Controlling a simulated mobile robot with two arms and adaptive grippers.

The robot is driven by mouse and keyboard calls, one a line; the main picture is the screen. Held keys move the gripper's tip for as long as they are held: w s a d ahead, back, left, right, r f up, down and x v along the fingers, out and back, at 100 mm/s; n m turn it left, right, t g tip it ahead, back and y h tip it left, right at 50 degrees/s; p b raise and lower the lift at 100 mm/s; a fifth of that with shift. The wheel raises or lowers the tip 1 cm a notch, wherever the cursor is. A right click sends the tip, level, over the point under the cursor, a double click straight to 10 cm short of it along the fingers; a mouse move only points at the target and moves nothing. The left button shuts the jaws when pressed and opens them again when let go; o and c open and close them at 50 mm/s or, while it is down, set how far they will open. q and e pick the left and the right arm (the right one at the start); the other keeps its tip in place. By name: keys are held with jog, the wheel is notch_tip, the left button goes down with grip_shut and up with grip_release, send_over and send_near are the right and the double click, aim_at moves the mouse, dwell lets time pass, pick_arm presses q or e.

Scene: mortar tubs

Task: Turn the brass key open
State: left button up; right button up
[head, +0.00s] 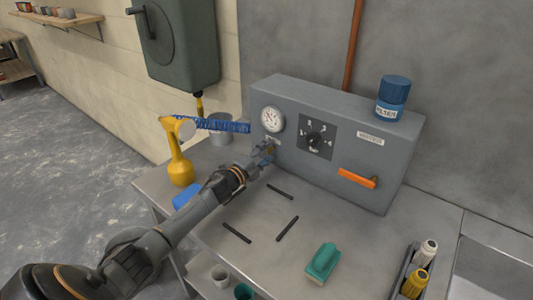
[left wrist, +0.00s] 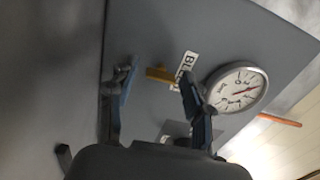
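The brass key (left wrist: 160,74) is a small yellow handle on the front of the grey box (head: 345,110), beside a white label starting "BLE" (left wrist: 186,66). In the head view it shows only as a yellowish bit at my gripper's tip, partly hidden. My left gripper (head: 265,152) reaches the box front below the round gauge (head: 272,119). In the left wrist view its two fingers (left wrist: 158,92) stand apart with the key between them. I cannot tell whether either finger touches it. My right gripper is not in view.
The box front also has a black dial (head: 315,140) and an orange lever (head: 357,178). A blue jar (head: 392,98) stands on top.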

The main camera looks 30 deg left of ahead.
pick_arm(q)
jog(key=shift+s, duration=0.15)
jog(key=s, duration=0.7)
jog(key=shift+s+a, duration=0.15)
jog(key=shift+a, duration=0.15)
jog(key=shift+r, duration=0.1)
dwell(0.3)
